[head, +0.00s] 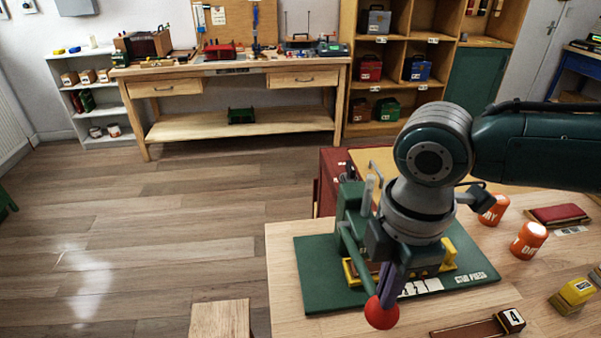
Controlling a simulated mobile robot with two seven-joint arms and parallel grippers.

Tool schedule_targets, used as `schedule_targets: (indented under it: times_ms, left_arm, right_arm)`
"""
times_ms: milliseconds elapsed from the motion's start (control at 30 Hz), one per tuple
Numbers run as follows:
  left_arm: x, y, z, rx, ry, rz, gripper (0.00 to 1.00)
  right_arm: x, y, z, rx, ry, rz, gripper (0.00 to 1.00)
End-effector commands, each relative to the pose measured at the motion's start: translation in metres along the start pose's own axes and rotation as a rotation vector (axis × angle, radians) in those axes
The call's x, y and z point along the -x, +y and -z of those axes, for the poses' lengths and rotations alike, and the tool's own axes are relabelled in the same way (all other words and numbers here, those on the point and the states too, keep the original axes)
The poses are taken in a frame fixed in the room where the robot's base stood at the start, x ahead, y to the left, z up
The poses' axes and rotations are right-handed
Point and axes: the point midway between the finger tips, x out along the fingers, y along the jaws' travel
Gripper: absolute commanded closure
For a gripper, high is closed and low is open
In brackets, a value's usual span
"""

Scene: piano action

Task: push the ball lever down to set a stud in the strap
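The green stud press (316,262) stands on the near table, its base plate marked with a white label. Its green lever (357,255) slopes down toward me and ends in a red ball (382,314). My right gripper (389,290) points down at the ball end of the lever; its dark purple fingers meet or overlap the top of the ball. I cannot tell whether they touch it or whether they are open. A yellow holder (449,257) sits on the base, with brown material partly hidden under my gripper, perhaps the strap. My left gripper is out of view.
Orange tins (529,240), a dark red case (558,215), a yellow block (573,296) and a brown strip with a block marked 4 (468,327) lie on the table's right side. A wooden stool or table corner (220,318) stands left. Open floor lies beyond.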

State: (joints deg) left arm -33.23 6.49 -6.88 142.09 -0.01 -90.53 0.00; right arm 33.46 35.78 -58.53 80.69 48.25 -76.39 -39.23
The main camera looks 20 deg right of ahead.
Motion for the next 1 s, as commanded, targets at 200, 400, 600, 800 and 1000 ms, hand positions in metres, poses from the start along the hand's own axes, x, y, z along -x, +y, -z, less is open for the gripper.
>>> schedule_targets:
  times_ms: [200, 400, 600, 800, 1000]
  left_arm:
    - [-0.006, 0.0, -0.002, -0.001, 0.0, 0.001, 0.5]
    - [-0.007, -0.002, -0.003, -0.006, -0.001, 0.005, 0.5]
    - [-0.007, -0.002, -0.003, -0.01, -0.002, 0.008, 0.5]
    - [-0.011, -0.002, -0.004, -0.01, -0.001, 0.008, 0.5]
    - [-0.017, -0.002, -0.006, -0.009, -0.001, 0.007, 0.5]
  right_arm:
    - [-0.012, -0.003, 0.0, 0.0, 0.0, 0.0, 1.0]
    - [-0.014, -0.003, 0.0, 0.0, 0.001, 0.0, 1.0]
    - [-0.014, -0.004, 0.0, 0.001, 0.0, 0.0, 1.0]
    - [-0.021, -0.005, 0.0, 0.001, 0.0, 0.001, 1.0]
    - [-0.031, -0.006, 0.0, 0.001, 0.0, 0.001, 1.0]
